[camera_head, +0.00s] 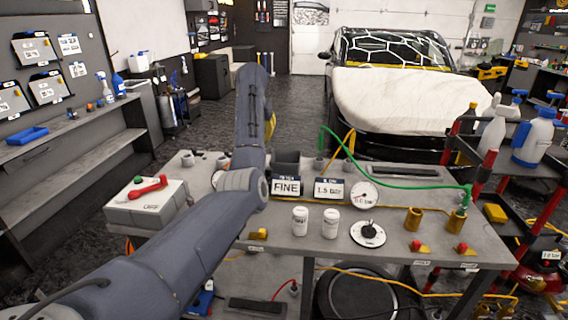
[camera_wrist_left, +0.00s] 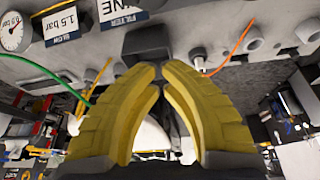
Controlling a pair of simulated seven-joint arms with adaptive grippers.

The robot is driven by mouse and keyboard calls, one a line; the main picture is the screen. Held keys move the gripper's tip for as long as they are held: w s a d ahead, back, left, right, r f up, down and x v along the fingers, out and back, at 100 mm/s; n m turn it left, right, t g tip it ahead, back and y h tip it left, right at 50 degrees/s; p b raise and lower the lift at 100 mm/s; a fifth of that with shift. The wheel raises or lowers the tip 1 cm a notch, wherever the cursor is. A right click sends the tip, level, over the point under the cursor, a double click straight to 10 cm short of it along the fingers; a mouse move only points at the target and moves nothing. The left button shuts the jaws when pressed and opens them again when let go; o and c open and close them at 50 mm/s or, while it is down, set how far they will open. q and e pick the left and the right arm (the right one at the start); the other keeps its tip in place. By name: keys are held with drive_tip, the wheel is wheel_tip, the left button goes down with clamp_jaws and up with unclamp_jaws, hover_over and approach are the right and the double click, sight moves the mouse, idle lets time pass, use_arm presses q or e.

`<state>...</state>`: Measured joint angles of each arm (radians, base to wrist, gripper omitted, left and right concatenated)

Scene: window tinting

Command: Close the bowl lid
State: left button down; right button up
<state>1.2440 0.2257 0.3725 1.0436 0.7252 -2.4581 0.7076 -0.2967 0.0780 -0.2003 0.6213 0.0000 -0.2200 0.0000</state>
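No bowl or lid can be picked out with certainty. A dark grey block (camera_head: 286,163) stands behind the FINE sign (camera_head: 286,187) on the workbench. It also shows in the left wrist view (camera_wrist_left: 146,44), just beyond my fingertips. My left arm reaches across the bench from the lower left and hides most of its gripper; a bit of yellow finger (camera_head: 270,124) shows beside the arm. In the left wrist view my left gripper (camera_wrist_left: 161,70) has its yellow fingertips close together, with something dark behind the narrow gap. Whether they hold or touch anything is unclear. My right gripper is not in view.
Two white jars (camera_head: 315,222), a black dial (camera_head: 368,233) and a round pressure gauge (camera_head: 364,196) are on the bench. A green hose (camera_head: 395,182) arcs over its right part. A grey box with a red handle (camera_head: 148,189) stands left. A partly covered car (camera_head: 400,90) is behind.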

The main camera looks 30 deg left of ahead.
use_arm(q)
drive_tip(key=shift+m, duration=0.6)
drive_tip(key=w+d+f, duration=0.1)
drive_tip(key=f, duration=0.2)
drive_tip(key=w+d+f, duration=0.1)
drive_tip(key=f, duration=0.3)
drive_tip(key=w+d+f, duration=0.1)
drive_tip(key=f, duration=0.2)
drive_tip(key=shift+w+f, duration=0.15)
drive_tip(key=shift+w, duration=0.25)
drive_tip(key=shift+s+d, duration=0.15)
drive_tip(key=shift+s, duration=0.8)
drive_tip(key=shift+s+d, duration=0.15)
drive_tip(key=shift+s, duration=0.8)
drive_tip(key=shift+d, duration=0.1)
